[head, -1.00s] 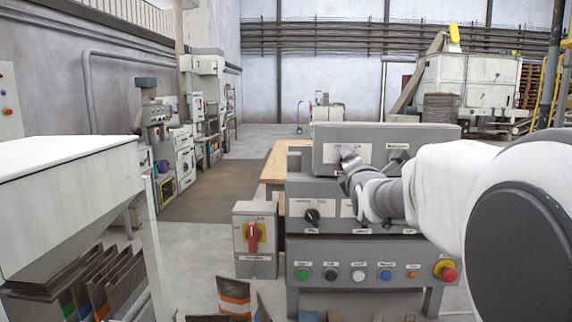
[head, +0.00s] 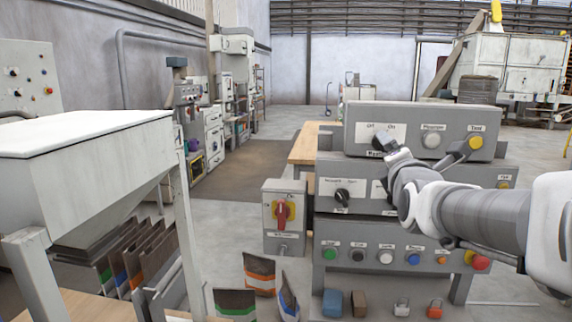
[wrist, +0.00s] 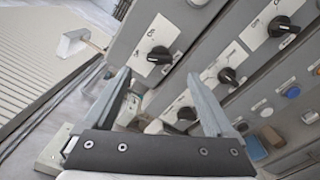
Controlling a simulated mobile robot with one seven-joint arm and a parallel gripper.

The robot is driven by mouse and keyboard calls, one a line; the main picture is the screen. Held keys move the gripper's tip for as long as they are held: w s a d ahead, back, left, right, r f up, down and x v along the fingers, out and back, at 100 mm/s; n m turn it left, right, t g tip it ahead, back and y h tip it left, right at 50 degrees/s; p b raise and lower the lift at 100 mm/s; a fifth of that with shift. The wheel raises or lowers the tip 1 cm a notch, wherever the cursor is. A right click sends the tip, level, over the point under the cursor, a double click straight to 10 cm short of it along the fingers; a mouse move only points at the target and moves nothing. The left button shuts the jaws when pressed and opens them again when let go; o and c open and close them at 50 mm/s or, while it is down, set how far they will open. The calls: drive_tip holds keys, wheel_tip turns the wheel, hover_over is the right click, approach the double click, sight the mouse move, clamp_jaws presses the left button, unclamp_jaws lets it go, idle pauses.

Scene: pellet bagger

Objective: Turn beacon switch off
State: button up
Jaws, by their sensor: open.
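My gripper (head: 387,146) is open at the left end of the top panel of a grey control cabinet (head: 450,116). A plate there has OFF and ON marks, and its lower label is partly hidden, so I cannot read whether it says beacon. In the wrist view a black rotary knob (wrist: 160,56) with an OFF/ON plate lies just beyond and between the fingertips of my gripper (wrist: 158,73). The fingers appear apart from it. I cannot tell clearly which mark its pointer faces.
More black knobs (wrist: 229,76) sit on the panel below; one (head: 343,196) shows left of my arm. A button row includes a red stop button (head: 480,263). A white hopper (head: 85,133) fills the left side.

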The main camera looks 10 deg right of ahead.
drive_tip(key=v, duration=0.9)
drive_tip(key=s+a+f+m+g+y+p, duration=0.2)
drive_tip(key=s+a+f+m+g+p, duration=0.1)
drive_tip(key=s+a+f+m+g, duration=0.3)
drive_tip(key=s+a+f+m+g+y+p, duration=0.2)
drive_tip(key=s+a+f+m+g, duration=0.3)
drive_tip(key=s+m, duration=0.5)
wheel_tip(320, 180, down, 2)
drive_tip(key=a+m+y, duration=0.1)
drive_tip(key=m, duration=0.4)
drive_tip(key=shift+s+f+g+p, duration=0.2)
drive_tip(key=shift+g+p, duration=0.2)
